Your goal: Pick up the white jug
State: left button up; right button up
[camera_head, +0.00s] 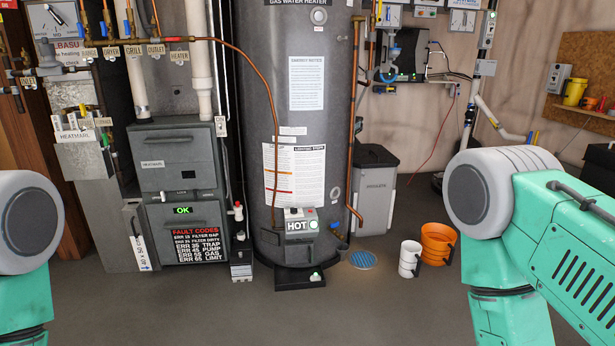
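The white jug (409,259) stands upright on the grey floor, right of the tall grey water heater. Its dark handle is on its lower right side. An orange bucket-like container (437,243) with a dark handle stands just behind it to the right. Parts of both my arms show, the left at the lower left edge and the right at the lower right, closer to the jug in the picture. Neither gripper is in view, and nothing is seen holding the jug.
The water heater (294,120) and the furnace (180,190) fill the left and middle. A blue floor drain (363,260) lies left of the jug. A grey bin (374,190) stands behind. The floor (330,315) in front is clear.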

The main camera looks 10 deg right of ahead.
aim_at(409, 265)
jog(key=i+l+z, duration=0.15)
jog(key=i+z, duration=0.35)
jog(key=i, duration=0.15)
jog(key=i+j+z, duration=0.1)
jog(key=i+z, duration=0.35)
jog(key=i, duration=0.2)
jog(key=i+j+z, duration=0.35)
jog(key=i+z, duration=0.6)
jog(key=i, duration=0.9)
jog(key=i+l+u, duration=0.25)
jog(key=i+u, duration=0.2)
jog(key=i+l+u, duration=0.4)
jog(key=i, duration=0.25)
jog(key=l, duration=0.1)
